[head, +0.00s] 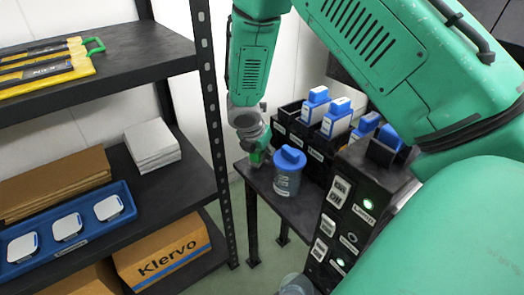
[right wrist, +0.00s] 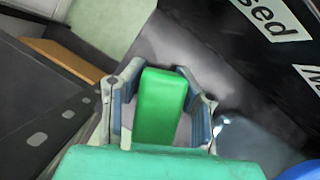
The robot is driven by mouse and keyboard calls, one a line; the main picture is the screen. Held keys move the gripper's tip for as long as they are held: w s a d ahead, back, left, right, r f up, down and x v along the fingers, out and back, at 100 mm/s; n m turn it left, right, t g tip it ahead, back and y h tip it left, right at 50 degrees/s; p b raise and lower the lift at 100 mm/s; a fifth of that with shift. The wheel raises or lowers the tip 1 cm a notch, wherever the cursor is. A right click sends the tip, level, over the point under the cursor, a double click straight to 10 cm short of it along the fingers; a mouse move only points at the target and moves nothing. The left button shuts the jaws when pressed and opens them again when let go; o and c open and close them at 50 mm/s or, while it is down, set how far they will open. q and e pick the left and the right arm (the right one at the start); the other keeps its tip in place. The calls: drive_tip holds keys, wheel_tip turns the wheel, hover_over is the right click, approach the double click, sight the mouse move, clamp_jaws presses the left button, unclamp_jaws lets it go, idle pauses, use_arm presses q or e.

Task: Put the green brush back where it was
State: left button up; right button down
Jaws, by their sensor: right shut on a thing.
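The green brush (right wrist: 160,105) shows as a plain green block between the two fingers of my right gripper (right wrist: 158,92) in the right wrist view. The fingers are closed on its sides. In the head view my right gripper (head: 255,148) points down at the left edge of a small dark table (head: 262,183). Only a small green piece of the brush (head: 256,159) shows below it. I cannot tell whether the brush touches the table. My left gripper is not in view.
A grey jar with a blue lid (head: 288,178) stands on the table just right of my right gripper. Black labelled bins (head: 300,143) with several blue-capped bottles stand behind. A dark shelf rack (head: 212,120) is close on the left, with a blue tray (head: 65,257).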

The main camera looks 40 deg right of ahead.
sight(255, 153)
drive_tip(key=shift+d+r, duration=0.1)
drive_tip(key=shift+d, duration=0.05)
drive_tip(key=shift+d, duration=0.1)
drive_tip(key=shift+d+f, duration=0.1)
drive_tip(key=shift+f, duration=0.55)
drive_tip(key=c, duration=1.2)
unclamp_jaws()
drive_tip(key=shift+a, duration=0.2)
drive_tip(key=shift+d+r, duration=0.1)
drive_tip(key=shift+r, duration=0.1)
drive_tip(key=p+v, duration=0.4)
drive_tip(key=v, duration=0.8)
drive_tip(key=shift+s+r, duration=0.1)
drive_tip(key=shift+r, duration=0.3)
